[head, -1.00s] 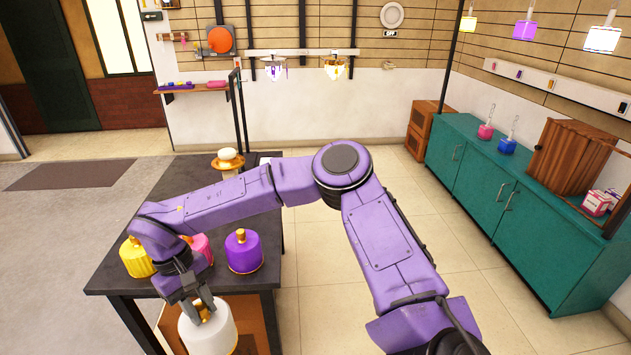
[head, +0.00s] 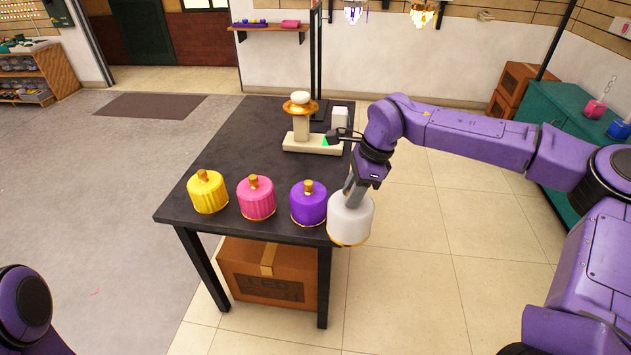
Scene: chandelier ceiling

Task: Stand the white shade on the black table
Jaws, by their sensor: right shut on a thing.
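The white shade (head: 350,222) is upright, with a thin gold rim at its bottom. It is at the front right corner of the black table (head: 225,160), overlapping the table's right edge in the picture. I cannot tell whether it touches the table. My right gripper (head: 352,195) is shut on the top of the white shade from above. The shade hides the table corner. My left gripper is out of view; only a purple part of my own arm shows at the lower left.
Yellow (head: 208,193), pink (head: 256,199) and purple (head: 308,204) shades stand in a row along the table's front. A cream stand with a gold dish (head: 300,107) is farther back. A cardboard box (head: 262,275) sits under the table. The table's left middle is clear.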

